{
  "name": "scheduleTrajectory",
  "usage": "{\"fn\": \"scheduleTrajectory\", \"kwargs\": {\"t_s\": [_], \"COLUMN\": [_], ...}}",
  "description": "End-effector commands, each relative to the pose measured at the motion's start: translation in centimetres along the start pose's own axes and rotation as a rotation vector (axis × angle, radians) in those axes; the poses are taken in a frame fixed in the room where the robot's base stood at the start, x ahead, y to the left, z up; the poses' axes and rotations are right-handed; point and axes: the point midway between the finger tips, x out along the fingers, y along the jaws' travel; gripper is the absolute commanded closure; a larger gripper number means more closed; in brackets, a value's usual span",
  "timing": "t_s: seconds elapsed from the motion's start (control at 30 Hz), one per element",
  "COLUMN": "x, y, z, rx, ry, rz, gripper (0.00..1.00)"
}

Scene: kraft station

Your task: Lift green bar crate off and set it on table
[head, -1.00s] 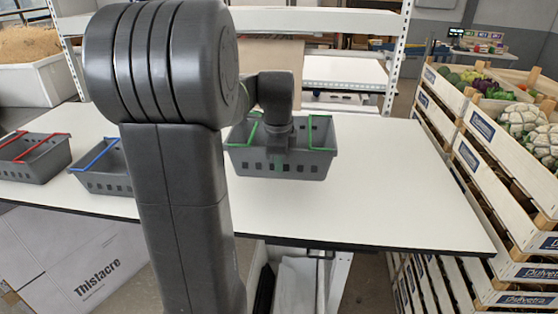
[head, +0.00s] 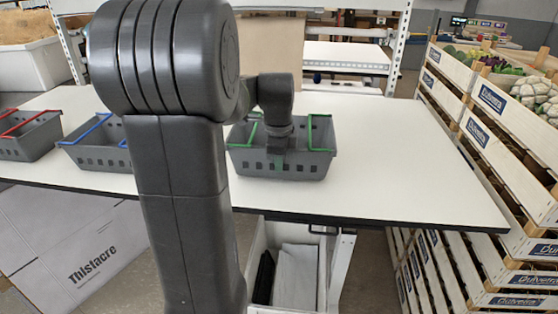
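The green bar crate (head: 312,163) is a grey slotted crate with green bars at its two ends. In the head view it is at or just over the white table (head: 400,185), right of my upright arm link.
A blue bar crate (head: 92,152) and a red bar crate (head: 28,137) stand to the left on the table. The table's right part is clear. Stacked wooden vegetable crates (head: 490,140) stand close to the table's right edge. A white shelf rack (head: 345,55) is behind.

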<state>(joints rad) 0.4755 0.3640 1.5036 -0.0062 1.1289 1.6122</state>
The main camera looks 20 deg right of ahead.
Motion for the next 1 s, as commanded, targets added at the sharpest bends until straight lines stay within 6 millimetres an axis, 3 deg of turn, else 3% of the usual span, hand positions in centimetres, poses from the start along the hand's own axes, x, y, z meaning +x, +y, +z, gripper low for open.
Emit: {"fn": "scheduleTrajectory", "kwargs": {"t_s": [1.0], "x": [1.34], "y": [0.16], "z": [-0.01], "rx": [0.0], "ry": [0.0], "rz": [-0.002], "gripper": [1.0]}}
